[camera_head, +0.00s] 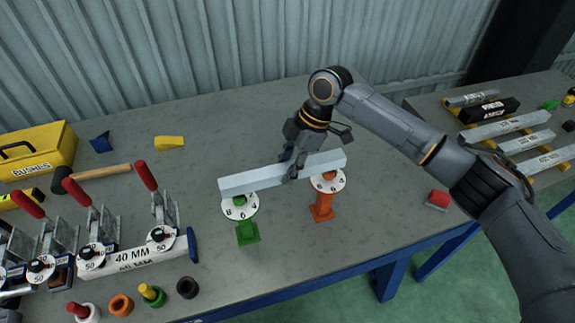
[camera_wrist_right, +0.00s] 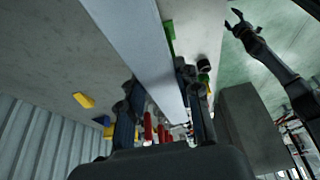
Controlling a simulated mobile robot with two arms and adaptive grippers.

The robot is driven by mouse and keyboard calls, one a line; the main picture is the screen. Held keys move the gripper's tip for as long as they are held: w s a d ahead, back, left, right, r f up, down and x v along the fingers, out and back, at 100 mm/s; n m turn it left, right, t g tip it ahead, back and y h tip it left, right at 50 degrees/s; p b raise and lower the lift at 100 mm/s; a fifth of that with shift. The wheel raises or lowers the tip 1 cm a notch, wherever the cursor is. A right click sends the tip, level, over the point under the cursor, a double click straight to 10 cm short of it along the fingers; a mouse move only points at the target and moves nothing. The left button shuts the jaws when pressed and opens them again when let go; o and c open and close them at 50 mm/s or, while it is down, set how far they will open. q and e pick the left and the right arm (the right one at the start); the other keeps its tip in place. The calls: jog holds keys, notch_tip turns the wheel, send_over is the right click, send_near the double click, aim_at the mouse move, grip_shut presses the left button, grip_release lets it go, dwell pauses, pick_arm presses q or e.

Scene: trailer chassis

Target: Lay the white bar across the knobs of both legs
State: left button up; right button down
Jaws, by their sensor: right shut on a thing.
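The white bar (camera_head: 240,183) is a long pale square bar. It lies roughly level over the green leg (camera_head: 247,233) and the orange leg (camera_head: 323,208), which stand upright on the bench. Each leg has a white numbered dial with a knob at its top. The bar partly hides both knobs, and I cannot tell whether it touches them. My right gripper (camera_head: 291,165) is shut on the bar near its middle, from above. In the right wrist view the bar (camera_wrist_right: 135,45) runs between the fingers (camera_wrist_right: 165,115). My left gripper (camera_wrist_right: 235,19) shows there, open and empty, away from the bar.
The bench (camera_head: 210,115) is clear behind the bar. Clamps and a 40 MM block (camera_head: 133,255) stand at left, near a hammer (camera_head: 100,172) and a yellow toolbox (camera_head: 38,155). Small rings and pegs line the front edge. Several bars (camera_head: 502,128) lie on a rack at right.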

pick_arm(q)
jog(key=shift+s+a, duration=0.1)
jog(key=shift+s, duration=0.25)
jog(key=shift+w+f, duration=0.15)
jog(key=shift+f, duration=0.05)
pick_arm(e)
jog(key=shift+f, duration=0.7)
jog(key=c, duration=0.8)
grip_release()
jog(key=shift+c, duration=0.2)
jog(key=shift+s, duration=0.1)
pick_arm(q)
jog(key=shift+a, duration=0.1)
pick_arm(e)
jog(key=v, duration=1.2)
